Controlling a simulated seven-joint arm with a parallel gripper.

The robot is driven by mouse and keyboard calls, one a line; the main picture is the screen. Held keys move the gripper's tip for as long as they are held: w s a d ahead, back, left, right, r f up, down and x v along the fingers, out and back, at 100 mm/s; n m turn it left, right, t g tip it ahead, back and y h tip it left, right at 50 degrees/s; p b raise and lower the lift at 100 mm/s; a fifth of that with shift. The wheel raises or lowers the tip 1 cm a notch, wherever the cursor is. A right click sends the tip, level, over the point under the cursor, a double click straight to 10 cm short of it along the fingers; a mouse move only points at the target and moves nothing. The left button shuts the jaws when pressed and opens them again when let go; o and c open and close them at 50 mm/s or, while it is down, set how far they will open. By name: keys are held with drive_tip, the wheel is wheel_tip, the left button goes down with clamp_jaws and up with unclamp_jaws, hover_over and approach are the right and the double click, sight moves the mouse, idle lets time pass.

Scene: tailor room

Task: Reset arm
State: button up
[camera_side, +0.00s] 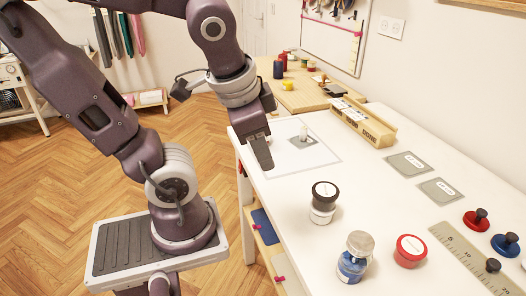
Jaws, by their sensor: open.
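My gripper (262,153) hangs fingers-down over the left edge of the white table (345,255). It is open and empty, and seen nearly edge-on, so the gap between its fingers is hard to see. To its right, a small pale upright piece (303,133) stands on a grey patch of a white sheet (318,158). The gripper is apart from this piece. My arm bends over from the upper left, with its base at the lower left.
A black-topped jar (324,201), a glass jar with blue contents (355,257) and a red-lidded container (410,250) stand at the front. A wooden box (362,122), grey cards (407,164), red (476,219) and blue (505,244) knobbed discs and a ruler (465,258) lie to the right. The table's centre is clear.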

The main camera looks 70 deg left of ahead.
drive_tip(key=d, duration=0.1)
drive_tip(key=s+d+r+n+t+h, duration=0.1)
drive_tip(key=d, duration=0.1)
drive_tip(key=d+r+h, duration=0.1)
drive_tip(key=shift+s+d+t, duration=0.3)
drive_tip(key=shift+d+t, duration=0.1)
idle(0.8)
